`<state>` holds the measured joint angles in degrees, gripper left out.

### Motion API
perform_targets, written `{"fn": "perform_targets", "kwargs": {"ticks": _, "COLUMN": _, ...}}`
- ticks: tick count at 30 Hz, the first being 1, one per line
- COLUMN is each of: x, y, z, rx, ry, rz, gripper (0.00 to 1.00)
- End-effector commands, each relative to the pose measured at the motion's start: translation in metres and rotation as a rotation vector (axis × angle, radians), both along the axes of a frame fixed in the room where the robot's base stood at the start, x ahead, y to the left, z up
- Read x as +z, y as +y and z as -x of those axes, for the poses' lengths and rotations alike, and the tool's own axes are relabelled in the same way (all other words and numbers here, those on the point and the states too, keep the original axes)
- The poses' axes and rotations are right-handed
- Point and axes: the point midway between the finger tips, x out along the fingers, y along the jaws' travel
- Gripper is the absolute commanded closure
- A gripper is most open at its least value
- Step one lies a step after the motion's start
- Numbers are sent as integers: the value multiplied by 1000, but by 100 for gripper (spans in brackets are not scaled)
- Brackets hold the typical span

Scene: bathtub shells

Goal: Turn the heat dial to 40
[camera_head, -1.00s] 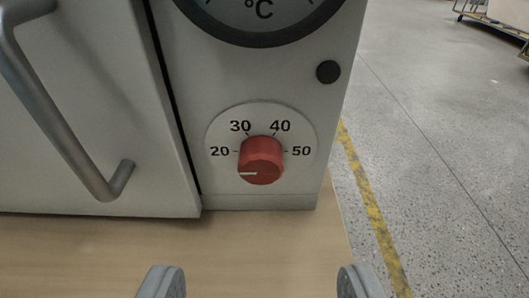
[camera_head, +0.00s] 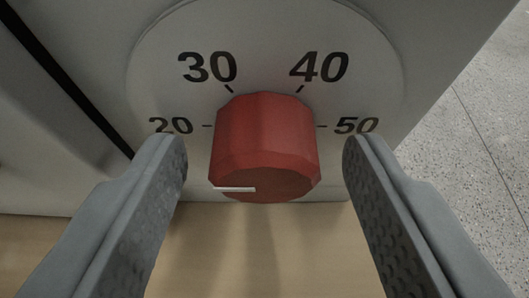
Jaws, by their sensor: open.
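The red heat dial (camera_head: 265,140) sits in the middle of the view on a pale round scale plate (camera_head: 265,35) marked 20, 30, 40 and 50. Its white pointer line (camera_head: 234,189) lies on the left of the dial's front face and points left, toward the 20 side. The 40 mark is at the dial's upper right. My gripper (camera_head: 264,160) is open, with one finger left of the dial and one right of it. A gap shows between each finger and the dial, and nothing is held.
The grey front panel (camera_head: 440,40) of the appliance surrounds the scale plate. A dark door seam (camera_head: 65,80) runs down the left. A wooden surface (camera_head: 262,250) lies below the dial, close under the fingers. Speckled floor (camera_head: 490,140) shows at the right.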

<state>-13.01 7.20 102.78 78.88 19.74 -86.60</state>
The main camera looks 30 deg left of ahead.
Motion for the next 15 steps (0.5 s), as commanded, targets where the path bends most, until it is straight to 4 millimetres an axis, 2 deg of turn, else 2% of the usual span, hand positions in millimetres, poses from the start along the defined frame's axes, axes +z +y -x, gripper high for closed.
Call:
{"fn": "perform_targets", "kwargs": {"ticks": 5, "x": 0, "y": 0, "z": 0, "rx": 0, "ry": 0, "rz": 0, "gripper": 46}}
{"fn": "perform_targets", "kwargs": {"ticks": 12, "x": 0, "y": 0, "z": 0, "rx": 0, "ry": 0, "rz": 0, "gripper": 91}}
{"fn": "perform_targets", "kwargs": {"ticks": 15, "x": 0, "y": 0, "z": 0, "rx": 0, "ry": 1, "rz": -1, "gripper": 91}}
